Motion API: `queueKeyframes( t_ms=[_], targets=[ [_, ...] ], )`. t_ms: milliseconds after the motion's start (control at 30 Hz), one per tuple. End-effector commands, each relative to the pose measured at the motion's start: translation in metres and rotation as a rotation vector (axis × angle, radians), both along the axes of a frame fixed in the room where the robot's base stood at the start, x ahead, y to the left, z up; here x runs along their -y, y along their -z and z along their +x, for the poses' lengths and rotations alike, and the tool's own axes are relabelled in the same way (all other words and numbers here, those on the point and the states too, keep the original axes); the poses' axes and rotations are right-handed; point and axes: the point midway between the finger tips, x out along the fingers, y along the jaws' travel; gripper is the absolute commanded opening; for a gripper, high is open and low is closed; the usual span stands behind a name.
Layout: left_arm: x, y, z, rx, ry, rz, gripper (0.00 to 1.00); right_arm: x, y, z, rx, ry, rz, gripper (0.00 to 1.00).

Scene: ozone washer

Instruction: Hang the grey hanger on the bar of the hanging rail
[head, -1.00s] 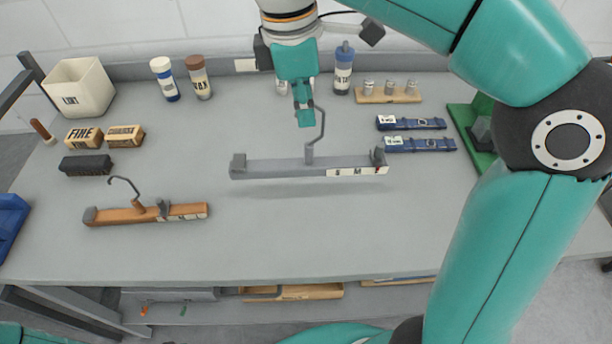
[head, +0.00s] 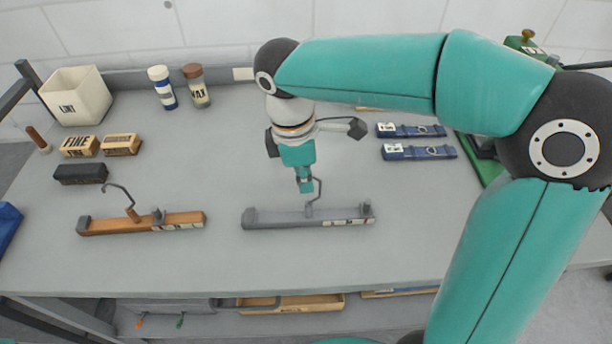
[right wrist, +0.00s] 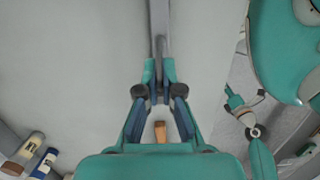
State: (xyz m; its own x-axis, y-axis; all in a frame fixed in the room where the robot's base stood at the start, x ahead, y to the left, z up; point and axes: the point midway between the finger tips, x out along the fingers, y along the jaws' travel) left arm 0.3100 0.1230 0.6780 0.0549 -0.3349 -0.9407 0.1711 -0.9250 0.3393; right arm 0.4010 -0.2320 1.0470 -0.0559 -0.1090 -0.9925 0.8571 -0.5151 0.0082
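The grey hanger (head: 285,219) has a flat bar with upright end pieces, a lettered label and a thin bent hook. In the head view it is low over the middle of the bench, at or just above the top; I cannot tell if it touches. My right gripper (head: 306,190) points down at the hook. In the right wrist view its fingers (right wrist: 159,72) are closed on a grey part of the hanger (right wrist: 160,30). My left gripper is not in view. I cannot make out the hanging rail or its bar.
An orange-brown hanger (head: 128,225) lies left of the grey one. Behind it are two wooden blocks (head: 121,144), a dark block (head: 80,174), a white bin (head: 77,95) and two bottles (head: 196,86). Two blue items (head: 418,152) lie right. The bench front (head: 250,265) is clear.

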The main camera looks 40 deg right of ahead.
Motion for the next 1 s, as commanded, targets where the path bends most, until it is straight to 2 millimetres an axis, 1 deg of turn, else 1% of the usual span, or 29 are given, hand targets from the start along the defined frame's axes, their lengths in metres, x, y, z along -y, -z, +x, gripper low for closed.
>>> queueKeyframes(
  t_ms=[233, 267, 300, 400, 667, 767, 867, 1000],
  targets=[
    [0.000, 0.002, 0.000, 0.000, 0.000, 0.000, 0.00, 0.000, 0.002, 0.000, 0.000, 0.000, 0.000, 0.00],
    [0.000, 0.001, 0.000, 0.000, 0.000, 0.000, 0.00, 0.000, 0.001, 0.000, 0.000, 0.000, 0.000, 0.09],
    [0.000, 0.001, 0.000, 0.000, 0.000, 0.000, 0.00, 0.000, 0.001, 0.000, 0.000, 0.000, 0.000, 0.16],
    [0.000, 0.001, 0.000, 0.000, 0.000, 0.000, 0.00, 0.000, 0.001, 0.000, 0.000, 0.000, 0.000, 0.31],
    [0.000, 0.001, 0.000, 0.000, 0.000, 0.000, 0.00, 0.000, 0.000, 0.000, 0.000, 0.000, 0.000, 0.31],
    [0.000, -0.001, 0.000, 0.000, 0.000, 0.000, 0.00, 0.000, -0.003, 0.000, 0.000, 0.000, 0.000, 0.31],
    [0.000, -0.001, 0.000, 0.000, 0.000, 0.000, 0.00, -0.001, -0.010, 0.001, 0.002, -0.001, 0.000, 0.31],
    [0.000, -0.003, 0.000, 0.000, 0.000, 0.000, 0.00, -0.004, -0.032, 0.003, 0.004, -0.001, 0.001, 0.31]
  ],
)
